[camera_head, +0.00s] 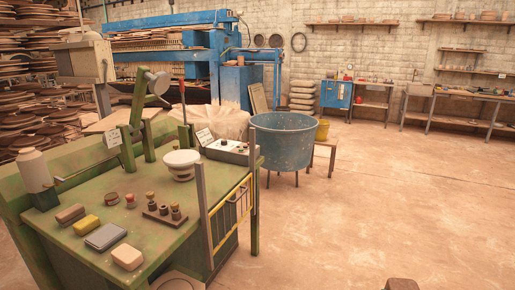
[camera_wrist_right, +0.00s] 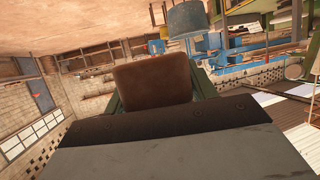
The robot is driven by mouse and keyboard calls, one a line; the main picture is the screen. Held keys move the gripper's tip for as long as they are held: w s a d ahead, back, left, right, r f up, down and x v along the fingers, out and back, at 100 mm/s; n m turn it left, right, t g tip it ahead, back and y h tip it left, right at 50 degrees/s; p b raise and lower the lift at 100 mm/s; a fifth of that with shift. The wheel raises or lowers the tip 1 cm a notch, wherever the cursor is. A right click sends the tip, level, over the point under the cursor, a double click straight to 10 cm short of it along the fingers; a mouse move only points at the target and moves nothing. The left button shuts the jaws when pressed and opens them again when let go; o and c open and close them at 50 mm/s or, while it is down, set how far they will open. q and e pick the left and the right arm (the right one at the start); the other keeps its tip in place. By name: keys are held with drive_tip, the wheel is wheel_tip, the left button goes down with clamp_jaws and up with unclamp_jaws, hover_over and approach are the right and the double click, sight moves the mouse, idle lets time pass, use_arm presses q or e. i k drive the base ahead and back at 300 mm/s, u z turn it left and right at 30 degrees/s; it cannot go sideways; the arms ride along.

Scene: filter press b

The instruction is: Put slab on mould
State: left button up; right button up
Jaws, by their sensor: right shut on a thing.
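A brown slab (camera_wrist_right: 153,78) shows upright in the right wrist view, between the green fingers of my right gripper (camera_wrist_right: 155,85), which is shut on it. In the head view only the top of a brown piece (camera_head: 401,284), seemingly the same slab, shows at the bottom edge, right of the green bench and well apart from it. The likely mould, a white round bowl-like form (camera_head: 182,161), stands on the bench near its back right. Its inside is hard to make out. My left gripper is not in view.
A yellow railing (camera_head: 230,212) guards the right side. The floor at right is clear.

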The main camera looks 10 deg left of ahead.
sight(181, 156)
drive_tip(key=z, duration=0.1)
drive_tip(key=i, duration=1.65)
drive_tip(key=u, duration=0.95)
drive_tip(key=i, duration=1.2)
drive_tip(key=u, duration=1.15)
drive_tip(key=i, duration=0.3)
drive_tip(key=u, duration=0.15)
